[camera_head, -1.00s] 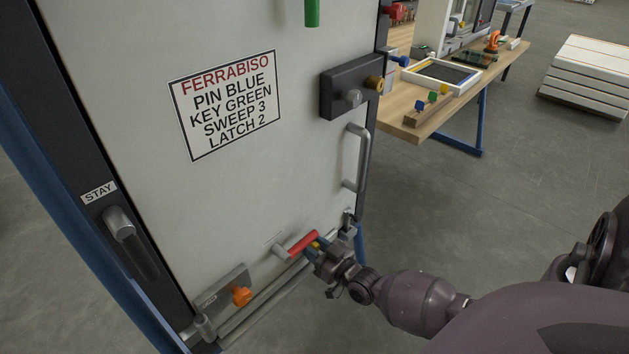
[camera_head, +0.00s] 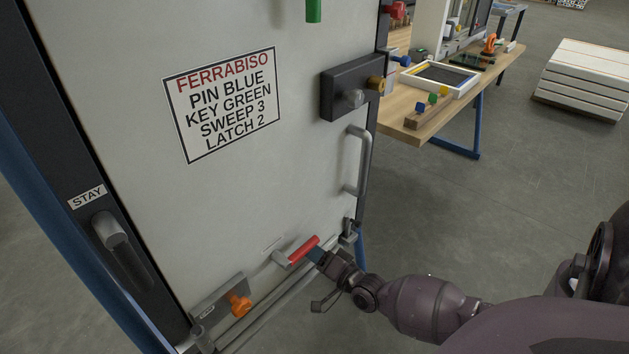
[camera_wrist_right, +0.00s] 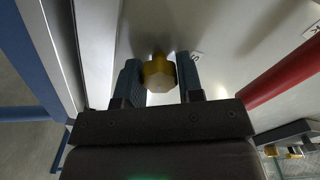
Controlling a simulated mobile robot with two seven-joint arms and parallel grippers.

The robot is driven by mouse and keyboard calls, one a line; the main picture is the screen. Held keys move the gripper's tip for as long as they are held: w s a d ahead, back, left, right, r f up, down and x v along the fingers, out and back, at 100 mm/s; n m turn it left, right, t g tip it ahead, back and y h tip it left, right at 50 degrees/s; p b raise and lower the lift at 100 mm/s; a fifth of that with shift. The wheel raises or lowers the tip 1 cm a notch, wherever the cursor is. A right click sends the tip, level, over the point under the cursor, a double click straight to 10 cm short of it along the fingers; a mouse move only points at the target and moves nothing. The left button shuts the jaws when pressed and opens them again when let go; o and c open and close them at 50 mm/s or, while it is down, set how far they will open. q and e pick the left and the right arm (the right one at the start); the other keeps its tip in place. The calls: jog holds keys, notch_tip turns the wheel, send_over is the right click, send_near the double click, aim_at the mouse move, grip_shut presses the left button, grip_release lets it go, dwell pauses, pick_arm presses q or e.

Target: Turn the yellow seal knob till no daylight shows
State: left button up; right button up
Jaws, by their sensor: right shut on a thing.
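The yellow seal knob (camera_wrist_right: 159,73) shows in the right wrist view, low on the pale door (camera_head: 240,190). My right gripper (camera_wrist_right: 160,78) has one blue-grey finger on each side of the knob and is shut on it. In the head view the right gripper (camera_head: 318,254) is at the door's lower edge, beside a red-gripped lever (camera_head: 303,249); the knob is hidden there. A seal strip (camera_head: 268,308) runs along the door's bottom. I cannot tell whether daylight shows under it. My left gripper is not in view.
The red lever (camera_wrist_right: 288,76) passes close to the right finger. An orange knob (camera_head: 239,303) is on a plate at the door's lower left. A grey pull handle (camera_head: 361,160) is above the gripper.

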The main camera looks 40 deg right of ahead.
jog(key=shift+f+m, duration=0.15)
jog(key=shift+m, duration=0.75)
jog(key=shift+m+b, duration=0.45)
jog(key=shift+m, duration=0.55)
jog(key=shift+f+m, duration=0.1)
jog(key=shift+m, duration=0.8)
jog(key=m+b, duration=0.1)
jog(key=m, duration=0.1)
jog(key=shift+m, duration=0.4)
jog(key=shift+m+b, duration=0.5)
jog(key=shift+m, duration=0.3)
jog(key=shift+f+m+b, duration=0.1)
jog(key=shift+m+b, duration=0.25)
jog(key=shift+m, duration=0.55)
jog(key=m+b, duration=0.1)
jog(key=m, duration=0.1)
jog(key=shift+m, duration=0.3)
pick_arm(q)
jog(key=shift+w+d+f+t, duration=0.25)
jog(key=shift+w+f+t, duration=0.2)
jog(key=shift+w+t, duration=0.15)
pick_arm(e)
jog(key=shift+m, duration=0.6)
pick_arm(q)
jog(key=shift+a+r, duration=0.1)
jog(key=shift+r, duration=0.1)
pick_arm(e)
jog(key=shift+r, duration=0.2)
